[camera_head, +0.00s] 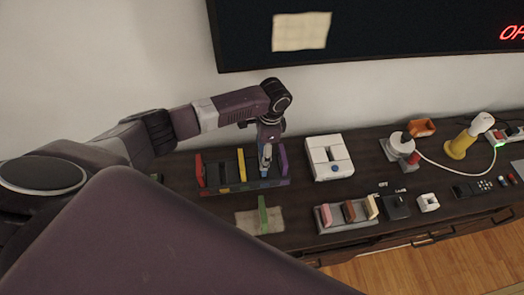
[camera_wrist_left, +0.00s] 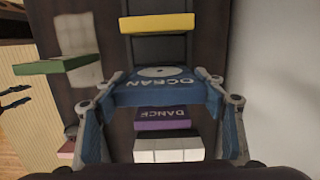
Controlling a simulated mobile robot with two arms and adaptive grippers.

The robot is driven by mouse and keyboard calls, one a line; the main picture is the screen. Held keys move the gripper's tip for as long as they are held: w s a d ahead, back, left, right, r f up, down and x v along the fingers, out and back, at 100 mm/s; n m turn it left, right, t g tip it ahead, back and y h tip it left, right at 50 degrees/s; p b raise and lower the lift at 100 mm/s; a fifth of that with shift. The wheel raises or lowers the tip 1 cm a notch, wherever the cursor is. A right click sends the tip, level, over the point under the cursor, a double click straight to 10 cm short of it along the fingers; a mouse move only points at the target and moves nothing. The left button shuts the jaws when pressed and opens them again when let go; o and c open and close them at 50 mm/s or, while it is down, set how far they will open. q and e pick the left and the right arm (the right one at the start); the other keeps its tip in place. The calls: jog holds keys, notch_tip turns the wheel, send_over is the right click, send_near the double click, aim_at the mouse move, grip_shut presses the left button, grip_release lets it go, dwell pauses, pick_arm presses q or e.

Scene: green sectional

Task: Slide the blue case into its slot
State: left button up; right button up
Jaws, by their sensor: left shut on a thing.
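My left gripper (camera_head: 265,158) is over the right part of a dark rack (camera_head: 215,190) on the cabinet. It is shut on the blue case (camera_wrist_left: 165,90), which is marked OCEAN and spans between its fingers in the left wrist view. The rack holds a red case (camera_head: 199,170), a yellow case (camera_head: 241,164) and a purple case (camera_head: 283,159). In the wrist view, the blue case is between the yellow case (camera_wrist_left: 157,23) and the purple case (camera_wrist_left: 163,118), marked DANCE. I cannot tell whether its lower edge is inside a slot.
A green case (camera_head: 262,214) stands on a beige mat (camera_head: 243,222) in front of the rack. A white box (camera_head: 329,157) stands to the right of the rack. A grey holder (camera_head: 345,224) with several coloured pieces is at the front edge. A wall screen (camera_head: 400,30) hangs behind.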

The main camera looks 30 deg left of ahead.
pick_arm(q)
jog(key=shift+d+p, duration=0.1)
jog(key=shift+p, duration=0.2)
dwell(0.5)
jog(key=shift+f+b, duration=1.8)
jog(key=shift+f, duration=1)
jog(key=o, duration=1.3)
jog(key=shift+c, duration=0.2)
jog(key=shift+r, duration=0.1)
notch_tip(320, 180, up, 12)
jog(key=d, duration=0.1)
jog(key=shift+w, duration=0.45)
